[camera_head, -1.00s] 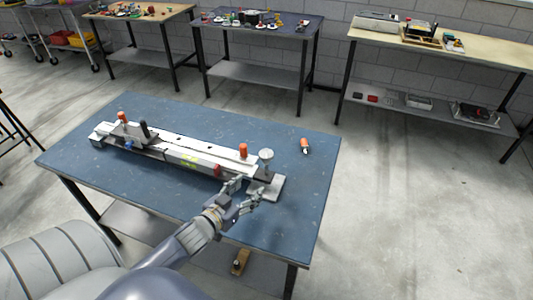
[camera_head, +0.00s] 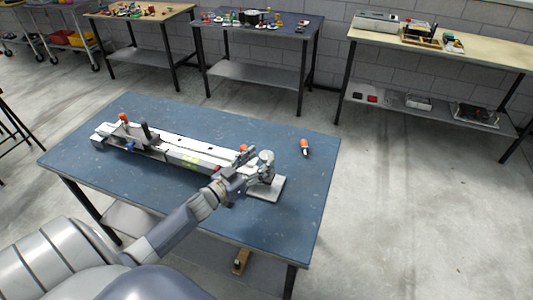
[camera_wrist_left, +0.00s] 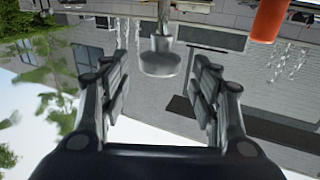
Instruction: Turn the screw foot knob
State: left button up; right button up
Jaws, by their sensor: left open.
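The screw foot knob (camera_head: 266,155) is a silvery round knob at the right end of the long metal device (camera_head: 183,144) on the blue table. In the left wrist view the knob (camera_wrist_left: 160,62) hangs on a thin stem, between and slightly beyond the fingertips. My left gripper (camera_head: 257,170) is beside the knob at the device's right end and hides part of the base plate (camera_head: 272,192). In the left wrist view my left gripper (camera_wrist_left: 160,85) is open, with a gap visible on both sides of the knob. My right gripper is not in view.
An orange handle (camera_head: 243,148) stands on the device just left of the knob; it also shows in the left wrist view (camera_wrist_left: 268,20). A loose orange-and-black item (camera_head: 305,147) lies on the blue table (camera_head: 140,193). The table's right side is otherwise clear.

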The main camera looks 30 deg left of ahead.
aim_at(262, 159)
pick_arm(q)
jog(key=shift+w+d, duration=0.2)
jog(key=shift+w, duration=0.8)
jog(key=shift+w+d, duration=0.15)
jog(key=shift+w, duration=0.8)
jog(key=c, duration=1)
